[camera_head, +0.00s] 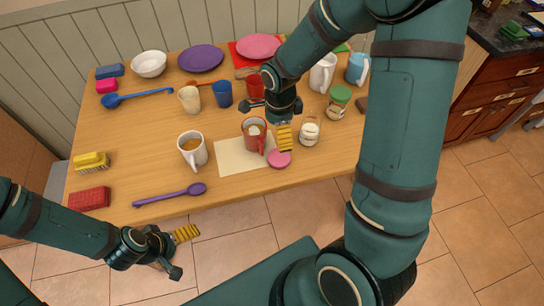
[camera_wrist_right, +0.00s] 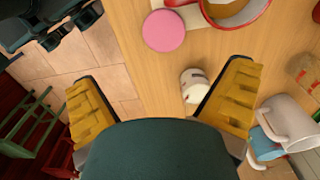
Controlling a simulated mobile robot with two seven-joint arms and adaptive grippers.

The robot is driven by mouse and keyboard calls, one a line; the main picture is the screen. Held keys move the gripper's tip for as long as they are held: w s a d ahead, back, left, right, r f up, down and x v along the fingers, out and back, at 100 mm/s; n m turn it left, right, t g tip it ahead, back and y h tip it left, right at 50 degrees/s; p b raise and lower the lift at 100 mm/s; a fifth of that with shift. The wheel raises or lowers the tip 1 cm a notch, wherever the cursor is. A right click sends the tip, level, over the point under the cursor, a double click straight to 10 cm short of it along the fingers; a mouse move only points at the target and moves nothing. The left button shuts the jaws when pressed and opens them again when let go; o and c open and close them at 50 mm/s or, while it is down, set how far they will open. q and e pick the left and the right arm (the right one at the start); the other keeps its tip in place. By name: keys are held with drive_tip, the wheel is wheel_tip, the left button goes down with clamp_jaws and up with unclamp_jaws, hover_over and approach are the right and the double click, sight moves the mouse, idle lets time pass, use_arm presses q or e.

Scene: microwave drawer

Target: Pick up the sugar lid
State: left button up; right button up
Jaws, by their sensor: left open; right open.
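The sugar lid appears to be the pink round disc (camera_head: 279,158) lying flat at the right edge of a cream mat, beside a glass jar with white contents (camera_head: 309,131). The disc also shows in the right wrist view (camera_wrist_right: 164,30), near the top centre. My right gripper (camera_head: 270,120) is open and empty above the table, behind the disc; its yellow-padded fingers (camera_wrist_right: 160,82) are spread wide, with the disc beyond them. My left gripper (camera_head: 180,252) is open and empty in front of the table's front edge, far from the disc.
A red mug (camera_head: 255,137) stands on the cream mat (camera_head: 232,162), close left of the disc. A white mug (camera_head: 192,150), purple spoon (camera_head: 170,195) and green-lidded jar (camera_head: 338,103) stand or lie around. Cups and plates fill the back.

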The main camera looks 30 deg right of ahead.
drive_tip(key=b, duration=0.2)
hover_over(279, 157)
drive_tip(key=f, duration=0.8)
drive_tip(key=shift+s+a, duration=0.15)
drive_tip(key=shift+a, duration=0.1)
drive_tip(key=shift+d+f+b, duration=0.15)
drive_tip(key=shift+f+b, duration=0.2)
drive_tip(key=shift+f, duration=1.1)
drive_tip(key=shift+d+f+b, duration=0.1)
drive_tip(key=shift+f+b, duration=0.2)
drive_tip(key=shift+f, duration=1.15)
drive_tip(key=shift+c, duration=0.3)
drive_tip(key=c, duration=0.7)
